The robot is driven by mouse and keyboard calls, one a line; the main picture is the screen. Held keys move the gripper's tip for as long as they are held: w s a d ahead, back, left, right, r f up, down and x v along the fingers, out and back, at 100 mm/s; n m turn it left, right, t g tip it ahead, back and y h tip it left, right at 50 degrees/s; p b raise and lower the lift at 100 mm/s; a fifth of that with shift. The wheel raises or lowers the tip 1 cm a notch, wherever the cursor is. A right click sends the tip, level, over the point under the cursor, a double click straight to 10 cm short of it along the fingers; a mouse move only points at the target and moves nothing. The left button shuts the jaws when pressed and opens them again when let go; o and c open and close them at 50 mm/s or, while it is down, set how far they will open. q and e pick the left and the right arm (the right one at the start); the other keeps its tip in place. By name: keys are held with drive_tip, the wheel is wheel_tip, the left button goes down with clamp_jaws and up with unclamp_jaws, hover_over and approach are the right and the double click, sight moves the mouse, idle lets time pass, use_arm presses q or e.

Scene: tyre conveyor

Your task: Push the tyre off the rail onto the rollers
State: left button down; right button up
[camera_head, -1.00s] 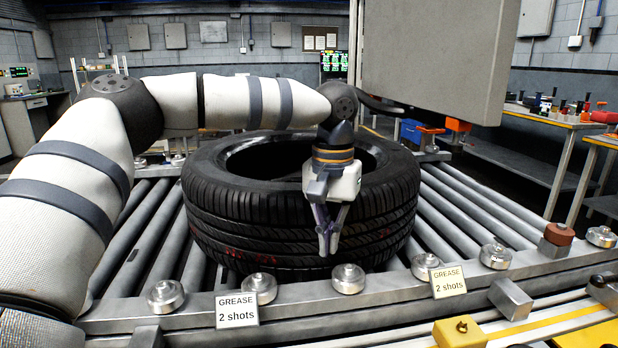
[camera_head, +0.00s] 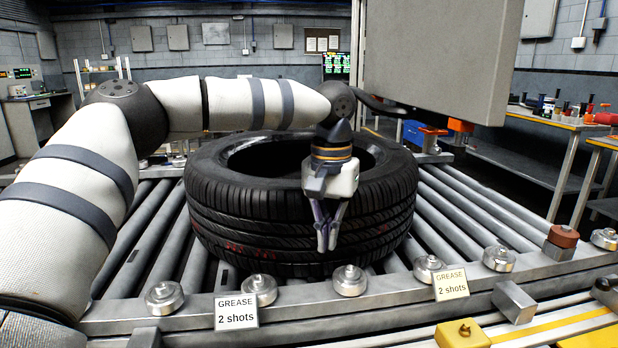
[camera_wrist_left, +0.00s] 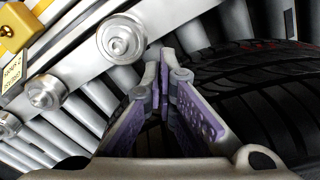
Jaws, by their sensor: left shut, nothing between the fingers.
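The black tyre (camera_head: 290,225) lies flat on the grey rollers (camera_head: 455,215). Its near side stands just behind the metal rail (camera_head: 310,305) with small guide wheels along it. Whether its underside touches the rail is hard to tell. My left gripper (camera_head: 327,238) points down between the tyre's near sidewall and the rail, fingers shut and empty. In the left wrist view the purple fingers (camera_wrist_left: 160,60) are together, with the tyre tread (camera_wrist_left: 265,95) close beside them on the right; contact cannot be made out. My right gripper is not in view.
Guide wheels (camera_head: 349,280) and two grease signs (camera_head: 237,311) line the rail's front. A yellow block (camera_head: 462,333) sits at the front right. A large grey panel (camera_head: 435,60) hangs above the tyre's right side. Bare rollers lie left and right of the tyre.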

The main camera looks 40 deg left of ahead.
use_arm(q)
drive_tip(key=shift+s+d+r+p, duration=0.3)
drive_tip(key=shift+s+d+p, duration=0.15)
drive_tip(key=shift+s+d, duration=0.35)
wheel_tip(320, 180, up, 13)
drive_tip(key=shift+f+p, duration=0.2)
drive_tip(key=shift+p, duration=0.2)
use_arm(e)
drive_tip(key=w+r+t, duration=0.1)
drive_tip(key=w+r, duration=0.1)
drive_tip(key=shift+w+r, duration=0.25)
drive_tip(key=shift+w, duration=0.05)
use_arm(q)
drive_tip(key=shift+w, duration=0.1)
idle(0.5)
